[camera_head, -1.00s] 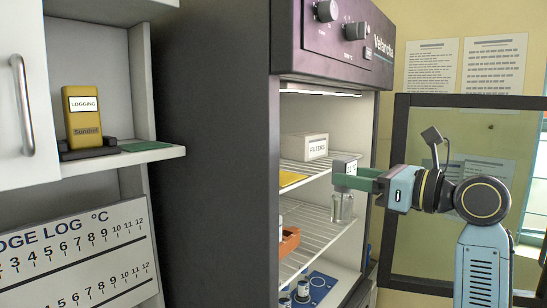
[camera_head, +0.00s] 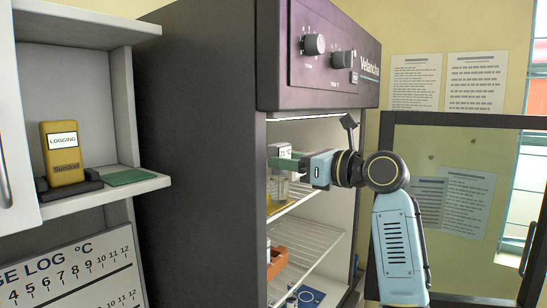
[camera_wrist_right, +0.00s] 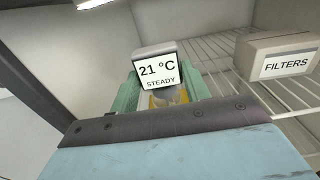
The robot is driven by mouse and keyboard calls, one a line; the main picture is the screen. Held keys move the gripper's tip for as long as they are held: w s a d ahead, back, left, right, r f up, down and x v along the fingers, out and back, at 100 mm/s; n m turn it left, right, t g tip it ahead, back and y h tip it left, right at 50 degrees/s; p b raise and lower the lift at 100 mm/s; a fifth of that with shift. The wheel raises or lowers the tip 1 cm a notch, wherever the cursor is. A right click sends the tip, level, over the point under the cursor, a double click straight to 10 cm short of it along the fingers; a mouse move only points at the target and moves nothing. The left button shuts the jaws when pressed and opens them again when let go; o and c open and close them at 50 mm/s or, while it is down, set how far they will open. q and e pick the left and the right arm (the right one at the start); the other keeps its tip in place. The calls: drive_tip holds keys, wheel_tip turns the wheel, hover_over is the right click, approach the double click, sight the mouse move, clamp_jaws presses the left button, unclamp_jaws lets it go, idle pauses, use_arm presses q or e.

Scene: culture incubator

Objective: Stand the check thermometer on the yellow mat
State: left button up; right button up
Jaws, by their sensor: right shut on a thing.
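The check thermometer has a grey display head (camera_head: 280,150) on a clear bottle (camera_head: 279,188). The yellow mat (camera_head: 282,206) lies on the upper wire shelf, partly hidden behind the bottle. The bottle's base overlaps the mat in the picture; I cannot tell whether they touch. My left gripper is not in view.
A FILTERS box (camera_wrist_right: 280,58) stands on the same shelf, right of the thermometer in the wrist view. An orange rack (camera_head: 277,262) sits on the lower wire shelf (camera_head: 310,245). The open incubator door (camera_head: 455,121) is at the right. A yellow logger (camera_head: 62,155) stands on the left shelf.

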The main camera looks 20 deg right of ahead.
drive_tip(key=p+x, duration=0.1)
drive_tip(key=x, duration=0.2)
drive_tip(key=shift+w+a+r, duration=0.1)
drive_tip(key=shift+w+a, duration=0.2)
drive_tip(key=shift+w+a+f, duration=0.1)
drive_tip(key=shift+w+f, duration=0.1)
drive_tip(key=shift+f, duration=0.05)
drive_tip(key=shift+f+p, duration=0.1)
drive_tip(key=shift+p, duration=0.2)
drive_tip(key=shift+s, duration=0.2)
drive_tip(key=o, duration=1.2)
drive_tip(key=shift+f, duration=0.2)
drive_tip(key=shift+c, duration=0.2)
